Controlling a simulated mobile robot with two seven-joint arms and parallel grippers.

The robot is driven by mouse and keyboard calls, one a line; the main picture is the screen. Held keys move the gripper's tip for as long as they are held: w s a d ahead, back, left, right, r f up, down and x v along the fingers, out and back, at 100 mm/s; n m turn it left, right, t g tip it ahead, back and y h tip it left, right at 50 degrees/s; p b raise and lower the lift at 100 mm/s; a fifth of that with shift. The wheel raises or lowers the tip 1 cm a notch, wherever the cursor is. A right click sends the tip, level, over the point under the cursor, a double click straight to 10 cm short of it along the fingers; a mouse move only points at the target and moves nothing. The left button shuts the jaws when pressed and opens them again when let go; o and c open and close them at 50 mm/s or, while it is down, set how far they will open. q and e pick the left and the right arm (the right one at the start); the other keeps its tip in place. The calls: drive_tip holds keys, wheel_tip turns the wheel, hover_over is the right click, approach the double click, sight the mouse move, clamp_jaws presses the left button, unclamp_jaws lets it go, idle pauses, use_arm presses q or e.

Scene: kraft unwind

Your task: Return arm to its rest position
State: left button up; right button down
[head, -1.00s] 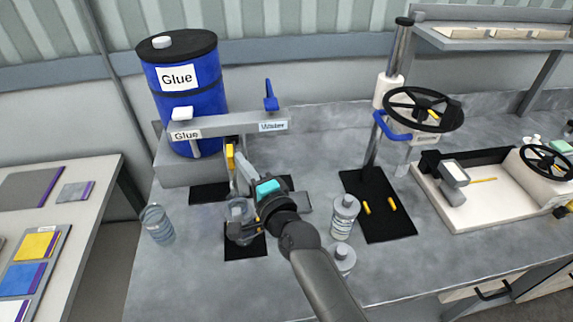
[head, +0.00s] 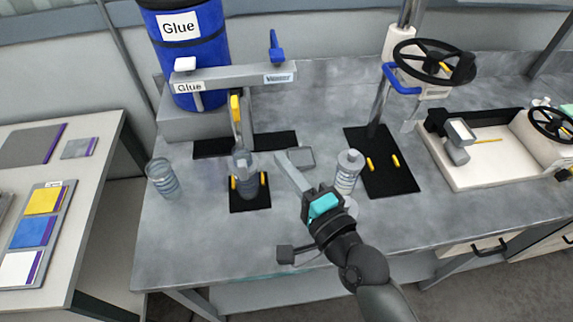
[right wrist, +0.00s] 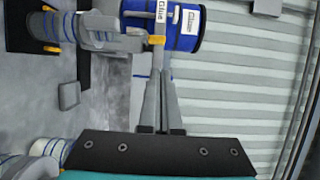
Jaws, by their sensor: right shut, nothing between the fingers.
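My right arm comes in from the bottom right in the head view. Its gripper (head: 282,157) has a teal part, and its thin grey fingers are together and empty, pointing up and left above the table. In the right wrist view the closed fingers (right wrist: 161,80) point toward the glue drum. A clear jar (head: 245,178) stands on a small black mat (head: 250,203) between yellow pegs, left of my right gripper and apart from it. My left gripper is not in view.
A blue glue drum (head: 196,45) with a grey dispensing arm (head: 225,76) stands behind. Another clear jar (head: 162,178) is left. A capped bottle (head: 347,172) stands close right of my gripper, beside a press with a black handwheel (head: 433,62). The front left tabletop is clear.

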drive_tip(key=shift+s+d, duration=0.1)
drive_tip(key=shift+s, duration=0.05)
idle(0.5)
drive_tip(key=s+d+f+n+g+h, duration=0.5)
drive_tip(key=s+d+f+n+g, duration=0.15)
drive_tip(key=s+d, duration=0.2)
drive_tip(key=s+d+f+n+g+h, duration=0.5)
drive_tip(key=s+d+f+n, duration=0.15)
drive_tip(key=d, duration=0.25)
drive_tip(key=s+f+g+b, duration=0.15)
drive_tip(key=f+b, duration=0.25)
drive_tip(key=f, duration=1.1)
drive_tip(key=s+f+b, duration=0.3)
drive_tip(key=f+b, duration=0.1)
drive_tip(key=f, duration=1.2)
drive_tip(key=s+d+f+b, duration=0.1)
drive_tip(key=s+f+b, duration=0.2)
drive_tip(key=s+f, duration=0.4)
drive_tip(key=s+d+f+g+b, duration=0.1)
drive_tip(key=s+d+f+b, duration=0.1)
drive_tip(key=s+f, duration=0.5)
wheel_tip(320, 180, down, 5)
drive_tip(key=shift+s+d+n+b, duration=0.15)
drive_tip(key=shift+n+b, duration=0.15)
drive_tip(key=shift+b, duration=0.55)
